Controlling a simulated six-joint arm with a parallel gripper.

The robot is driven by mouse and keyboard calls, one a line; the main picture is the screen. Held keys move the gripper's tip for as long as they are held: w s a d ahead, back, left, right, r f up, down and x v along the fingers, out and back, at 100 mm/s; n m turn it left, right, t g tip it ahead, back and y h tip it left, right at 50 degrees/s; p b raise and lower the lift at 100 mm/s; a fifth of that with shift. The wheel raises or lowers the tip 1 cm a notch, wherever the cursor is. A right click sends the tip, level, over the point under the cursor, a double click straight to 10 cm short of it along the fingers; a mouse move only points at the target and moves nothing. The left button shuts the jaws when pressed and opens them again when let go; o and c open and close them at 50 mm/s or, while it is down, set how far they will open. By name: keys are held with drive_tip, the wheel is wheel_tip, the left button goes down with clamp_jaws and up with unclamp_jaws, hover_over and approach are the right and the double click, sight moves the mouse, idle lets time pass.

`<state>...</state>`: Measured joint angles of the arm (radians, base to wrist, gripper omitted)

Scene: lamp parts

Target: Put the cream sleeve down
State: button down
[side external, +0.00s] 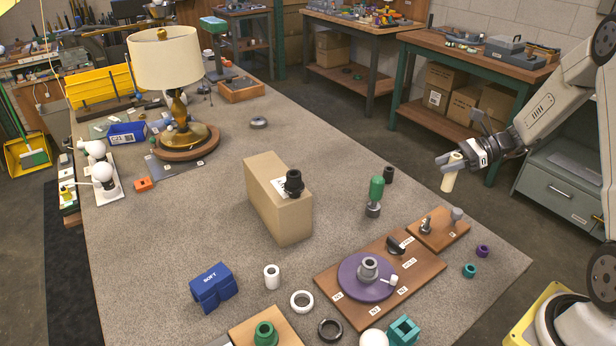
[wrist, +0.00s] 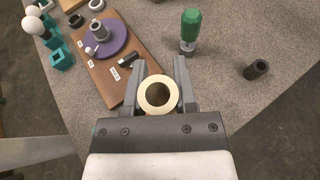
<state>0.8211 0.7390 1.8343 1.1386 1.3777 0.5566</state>
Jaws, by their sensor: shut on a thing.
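The cream sleeve (side external: 450,174) is a pale hollow tube. My gripper (side external: 449,158) is shut on it near its upper end and holds it up in the air, slightly tilted, off the right edge of the table in the side view. In the wrist view the sleeve (wrist: 159,94) sits between the two fingers of my gripper (wrist: 158,88), with its round open end facing the camera. Its far end is hidden there.
A wooden board (side external: 344,307) bears a purple disc (side external: 352,287) with a grey hub. A green-handled tool (side external: 376,193) and a black sleeve (side external: 388,175) stand nearby. A cardboard box (side external: 290,215) stands mid-table. Bare table lies between the box and the lamp (side external: 170,62).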

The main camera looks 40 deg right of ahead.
drive_tip(key=w+a+m+t+h, duration=0.2)
drive_tip(key=w+m, duration=0.1)
drive_tip(key=w, duration=0.6)
drive_tip(key=w+a+f+m+t+h, duration=0.1)
drive_tip(key=w+a+m+t+h, duration=0.1)
drive_tip(key=w, duration=0.7)
drive_tip(key=w+a+f+m+t+h, duration=0.1)
drive_tip(key=w+a+m+h, duration=0.1)
drive_tip(key=w, duration=0.7)
drive_tip(key=shift+w+m+t+h, duration=0.4)
drive_tip(key=shift+m+h, duration=0.4)
drive_tip(key=shift+h, duration=0.3)
drive_tip(key=shift+f, duration=0.1)
wheel_tip(320, 180, down, 6)
drive_tip(key=shift+f, duration=0.15)
drive_tip(key=shift+f, duration=1.8)
drive_tip(key=shift+f, duration=0.1)
